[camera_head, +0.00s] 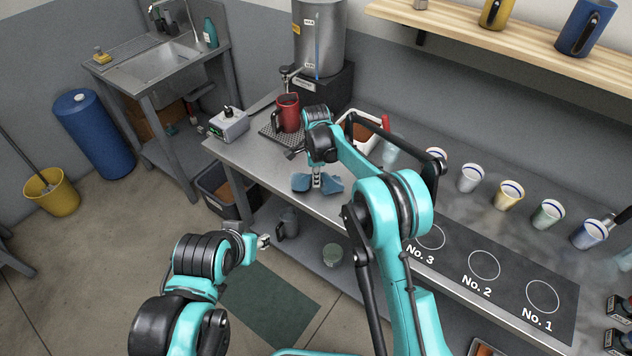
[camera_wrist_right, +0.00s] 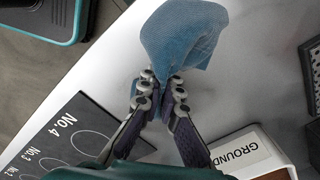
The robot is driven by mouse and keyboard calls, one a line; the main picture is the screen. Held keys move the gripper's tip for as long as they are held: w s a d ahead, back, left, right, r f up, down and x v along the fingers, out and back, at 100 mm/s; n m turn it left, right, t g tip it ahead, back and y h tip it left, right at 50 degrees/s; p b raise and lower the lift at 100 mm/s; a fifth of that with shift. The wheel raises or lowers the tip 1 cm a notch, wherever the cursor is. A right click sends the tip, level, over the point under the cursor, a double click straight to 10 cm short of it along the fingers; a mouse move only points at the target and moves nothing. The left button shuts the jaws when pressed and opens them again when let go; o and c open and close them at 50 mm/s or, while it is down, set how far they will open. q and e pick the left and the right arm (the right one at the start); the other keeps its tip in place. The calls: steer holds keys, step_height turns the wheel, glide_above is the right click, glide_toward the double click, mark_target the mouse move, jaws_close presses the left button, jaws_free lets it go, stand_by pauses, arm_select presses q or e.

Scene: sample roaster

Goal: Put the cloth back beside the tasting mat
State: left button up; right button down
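The blue cloth (camera_head: 302,182) is pinched in my right gripper (camera_head: 317,178) near the counter's front edge, left of the tasting mat (camera_head: 455,262). It spreads out on both sides of the fingers. The right wrist view shows the cloth (camera_wrist_right: 183,38) bunched between the closed fingertips of the right gripper (camera_wrist_right: 161,84). I cannot tell whether the cloth touches the counter. The dark mat, with its No. 4 circle, also shows in the wrist view (camera_wrist_right: 62,138). My right arm hides part of the mat in the head view.
A white bin marked GROUND (camera_wrist_right: 262,160) stands near the right gripper. A red pitcher (camera_head: 287,112) on a dark grate and a white scale-like box (camera_head: 229,124) stand left. Several cups (camera_head: 471,178) line the back behind the mat. Bare counter (camera_head: 255,165) lies left of the cloth.

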steer(key=c, duration=1.3)
jaws_free()
